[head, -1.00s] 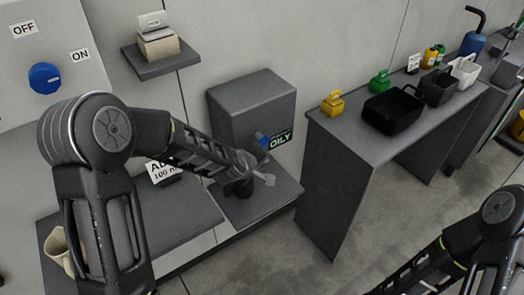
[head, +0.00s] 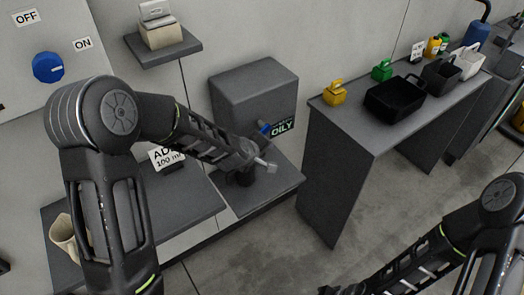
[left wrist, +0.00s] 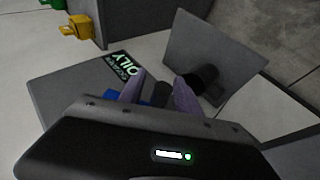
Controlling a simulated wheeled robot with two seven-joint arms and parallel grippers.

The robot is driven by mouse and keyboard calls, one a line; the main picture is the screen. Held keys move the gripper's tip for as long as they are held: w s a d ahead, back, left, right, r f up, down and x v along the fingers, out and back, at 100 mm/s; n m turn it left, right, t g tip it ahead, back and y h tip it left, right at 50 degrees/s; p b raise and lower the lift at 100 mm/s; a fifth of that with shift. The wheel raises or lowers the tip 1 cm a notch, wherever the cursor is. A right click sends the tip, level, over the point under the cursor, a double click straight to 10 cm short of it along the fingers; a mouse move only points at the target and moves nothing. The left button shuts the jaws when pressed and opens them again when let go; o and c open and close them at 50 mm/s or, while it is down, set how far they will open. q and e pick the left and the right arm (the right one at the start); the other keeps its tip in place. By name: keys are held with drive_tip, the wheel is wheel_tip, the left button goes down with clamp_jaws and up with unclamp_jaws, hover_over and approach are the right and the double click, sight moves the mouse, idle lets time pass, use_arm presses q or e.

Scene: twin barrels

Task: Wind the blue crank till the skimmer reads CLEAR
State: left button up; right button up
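The blue crank (head: 264,128) is on the front of a grey box, the skimmer (head: 253,88). Its sign (head: 283,127) reads OILY and also shows in the left wrist view (left wrist: 119,62). My left gripper (head: 266,163) is just in front of and below the crank. In the left wrist view its fingers (left wrist: 160,85) are apart, with dark round parts showing between and beyond them. A blue part of the crank (left wrist: 113,97) shows beside one finger, partly hidden; I cannot tell whether they touch. My right forearm shows at lower right, its gripper outside the picture.
A grey table (head: 350,128) at right holds yellow and green cans and dark bins. A wall shelf (head: 163,48) is above left. A blue knob (head: 47,67) sits between OFF and ON labels. A beige container (head: 63,236) is at lower left. Open floor lies in front of the table.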

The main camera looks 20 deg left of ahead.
use_arm(q)
drive_tip(key=shift+s, duration=0.1)
drive_tip(key=v, duration=0.7)
drive_tip(key=shift+s+r+p, duration=0.2)
drive_tip(key=shift+r+p, duration=0.1)
drive_tip(key=shift+f, duration=0.1)
